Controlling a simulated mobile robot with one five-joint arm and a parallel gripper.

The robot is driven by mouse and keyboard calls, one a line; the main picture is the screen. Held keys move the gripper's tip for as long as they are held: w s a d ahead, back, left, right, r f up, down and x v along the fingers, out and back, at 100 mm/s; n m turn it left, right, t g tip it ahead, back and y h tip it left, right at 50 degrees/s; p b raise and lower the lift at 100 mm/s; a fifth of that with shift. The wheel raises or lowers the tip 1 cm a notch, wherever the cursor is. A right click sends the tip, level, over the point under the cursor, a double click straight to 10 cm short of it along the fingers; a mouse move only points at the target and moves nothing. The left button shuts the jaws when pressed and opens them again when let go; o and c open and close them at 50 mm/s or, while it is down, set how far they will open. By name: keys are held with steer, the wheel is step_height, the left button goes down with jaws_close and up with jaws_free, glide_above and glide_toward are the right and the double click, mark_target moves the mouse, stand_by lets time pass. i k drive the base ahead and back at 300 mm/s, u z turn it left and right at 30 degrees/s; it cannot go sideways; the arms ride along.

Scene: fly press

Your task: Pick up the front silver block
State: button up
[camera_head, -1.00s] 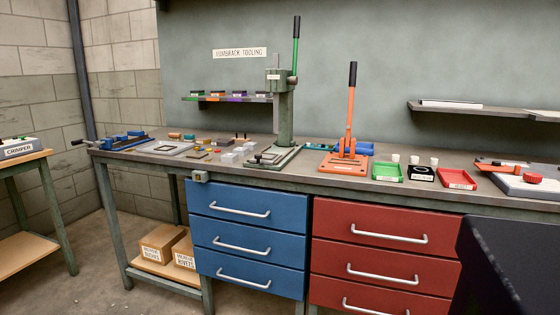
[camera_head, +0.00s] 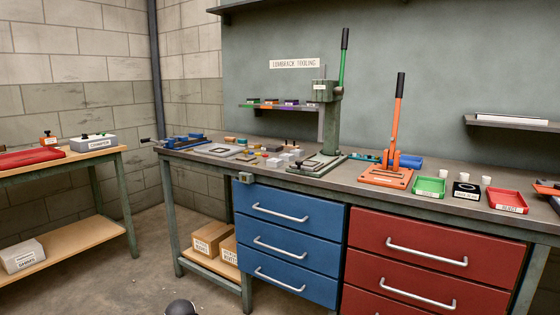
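Several small pale silver blocks sit close together on the workbench, left of the green press (camera_head: 322,125). The front silver block (camera_head: 274,162) appears to be the one nearest the bench's front edge. The blocks are small here, and their edges are hard to separate. My gripper is not in view, so I cannot see whether it is open or shut.
The workbench (camera_head: 400,183) also holds an orange press (camera_head: 392,150), a green tray (camera_head: 428,187), a red tray (camera_head: 507,201) and a blue vise (camera_head: 188,141). Blue drawers (camera_head: 290,215) are below. A side table (camera_head: 80,157) stands left, with open floor between.

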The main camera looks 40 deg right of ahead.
mark_target(271, 162)
steer(key=z, duration=0.35)
steer(key=i, duration=1.9)
steer(key=u, duration=0.35)
steer(key=k, duration=0.85)
steer(key=u, duration=0.2)
steer(key=i, duration=0.9)
steer(key=z, duration=0.1)
